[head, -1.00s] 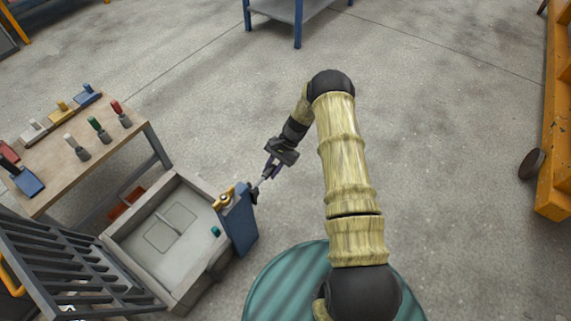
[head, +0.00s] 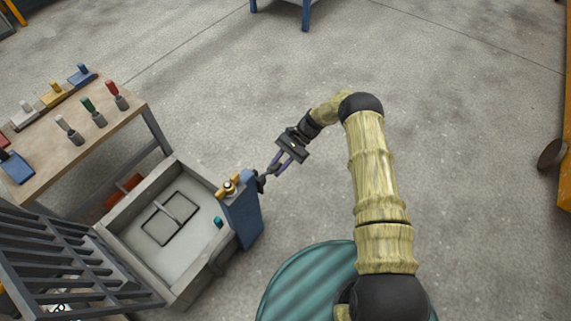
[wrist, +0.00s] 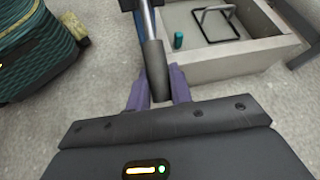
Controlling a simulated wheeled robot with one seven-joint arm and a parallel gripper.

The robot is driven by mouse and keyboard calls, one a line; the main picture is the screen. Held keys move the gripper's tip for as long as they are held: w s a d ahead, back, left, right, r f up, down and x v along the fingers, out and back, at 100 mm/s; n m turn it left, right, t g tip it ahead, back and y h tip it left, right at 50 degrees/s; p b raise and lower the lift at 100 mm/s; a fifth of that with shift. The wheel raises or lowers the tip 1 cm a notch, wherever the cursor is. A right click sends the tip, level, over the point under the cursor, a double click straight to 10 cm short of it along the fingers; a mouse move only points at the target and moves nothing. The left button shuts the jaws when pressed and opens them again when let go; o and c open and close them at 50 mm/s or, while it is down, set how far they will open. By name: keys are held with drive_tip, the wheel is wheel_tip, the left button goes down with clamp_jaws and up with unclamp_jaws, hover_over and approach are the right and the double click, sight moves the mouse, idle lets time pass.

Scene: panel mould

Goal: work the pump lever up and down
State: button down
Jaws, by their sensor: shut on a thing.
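The pump lever is a metal rod with a dark grip (wrist: 155,62), seen in the wrist view. My gripper (head: 272,171) is at the pump's upper right in the head view. Its purple fingers (wrist: 159,82) are shut on the lever's grip, one on each side. In the head view the lever is small and partly hidden at the fingers.
A dark rectangular frame with a crossbar (head: 170,218) and a small teal piece (head: 218,222) are in the tray. A workbench (head: 100,140) with coloured tools stands behind left. A dark grate (head: 65,260) is at lower left.

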drive_tip(key=shift+w, duration=0.15)
idle(0.3)
drive_tip(key=c, duration=1.3)
unclamp_jaws()
drive_tip(key=shift+f, duration=0.1)
drive_tip(key=shift+o, duration=0.2)
